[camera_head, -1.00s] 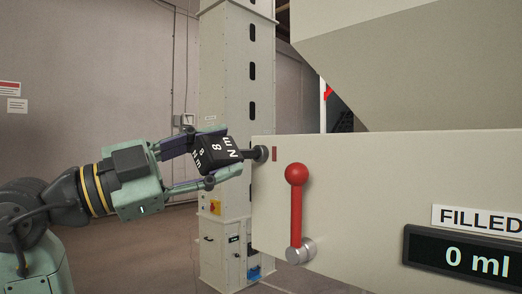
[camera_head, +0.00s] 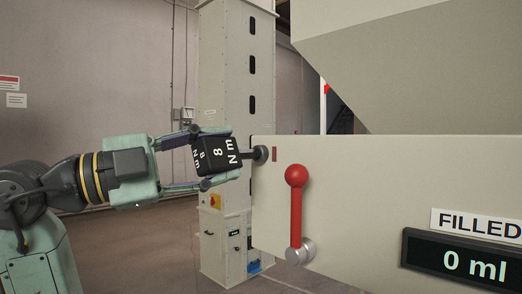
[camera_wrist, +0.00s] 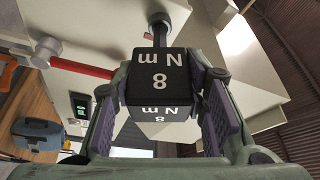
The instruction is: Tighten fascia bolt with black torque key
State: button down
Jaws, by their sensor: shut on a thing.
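The black torque key (camera_head: 217,154) is a cube marked "8 Nm" with a shaft pointing right. My gripper (camera_head: 214,157) is shut on the cube, one finger above it and one below in the head view. The shaft's end meets the dark round fascia bolt (camera_head: 261,154) at the left end of the beige fascia panel (camera_head: 350,200). The exact seating is hidden.
A red lever (camera_head: 296,210) on a metal pivot stands out from the panel right of the bolt. A display (camera_head: 462,258) reads "0 ml" under a "FILLED" label. A tall beige column (camera_head: 224,110) stands behind. The floor left of the panel looks clear.

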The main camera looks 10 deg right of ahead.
jog(key=shift+r, duration=0.15)
jog(key=shift+m+p, duration=0.35)
jog(key=shift+m, duration=0.25)
jog(key=shift+m+g+y+p, duration=0.3)
jog(key=shift+m+y+p, duration=0.15)
jog(key=shift+m, duration=0.45)
jog(key=shift+r+m+y+p, duration=0.1)
jog(key=shift+m+y+p, duration=0.25)
jog(key=shift+m, duration=0.45)
jog(key=shift+m+y+p, duration=0.3)
jog(key=shift+m+p, duration=0.05)
jog(key=shift+m, duration=0.25)
